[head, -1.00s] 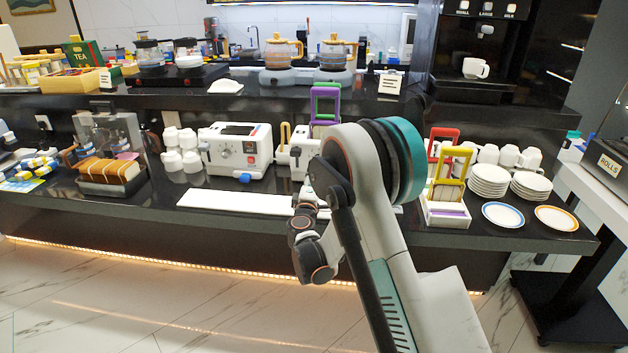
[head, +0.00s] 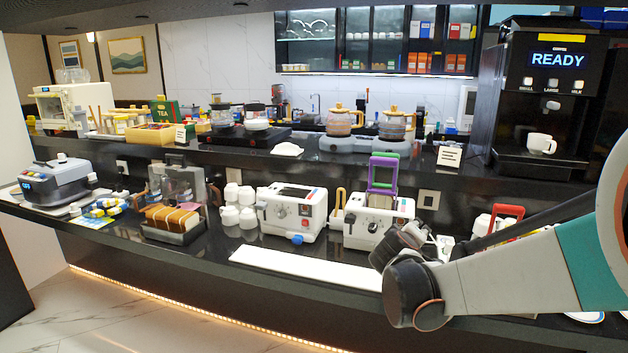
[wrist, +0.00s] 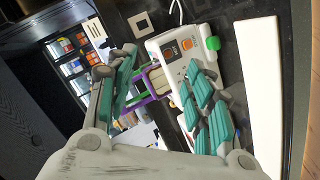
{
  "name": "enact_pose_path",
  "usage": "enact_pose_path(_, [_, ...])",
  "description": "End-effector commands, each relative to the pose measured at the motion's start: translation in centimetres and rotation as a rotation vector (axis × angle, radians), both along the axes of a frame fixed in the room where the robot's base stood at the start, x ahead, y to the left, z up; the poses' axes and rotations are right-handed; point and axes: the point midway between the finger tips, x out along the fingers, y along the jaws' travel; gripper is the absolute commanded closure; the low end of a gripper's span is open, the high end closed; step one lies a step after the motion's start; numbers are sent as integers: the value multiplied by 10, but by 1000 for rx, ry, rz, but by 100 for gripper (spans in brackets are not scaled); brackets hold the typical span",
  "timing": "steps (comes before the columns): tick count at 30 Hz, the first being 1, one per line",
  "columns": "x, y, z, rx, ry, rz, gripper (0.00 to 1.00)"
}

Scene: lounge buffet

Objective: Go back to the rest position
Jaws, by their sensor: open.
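My gripper (wrist: 162,95) shows in the wrist view with its teal-padded fingers spread wide and nothing between the pads. Behind the fingers in that view are a white toaster (wrist: 172,45) and a purple rack (wrist: 143,98). In the head view my arm comes in from the right edge and reaches left over the front of the counter. Its end is folded beside the toaster (head: 362,240), in front of it. The fingers are hard to make out there, partly hidden by my own links. The purple and green rack (head: 383,174) stands upright at that toaster.
A long white board (head: 305,268) lies along the counter's front edge, close to my arm. A black coffee machine (head: 540,100) reading READY holds a white cup (head: 541,143).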

Motion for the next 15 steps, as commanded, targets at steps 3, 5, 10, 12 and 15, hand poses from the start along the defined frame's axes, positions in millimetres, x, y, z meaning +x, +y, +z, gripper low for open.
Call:
enact_pose_path(3, [-39,-7,11,97,33,-35,52])
enact_pose_path(5, [-59,-10,14,145,50,-50,52])
enact_pose_path(10, [-115,-11,18,285,99,-91,52])
enact_pose_path(12, [-139,-10,18,343,120,-106,52])
enact_pose_path(15, [-174,-7,15,426,151,-127,52])
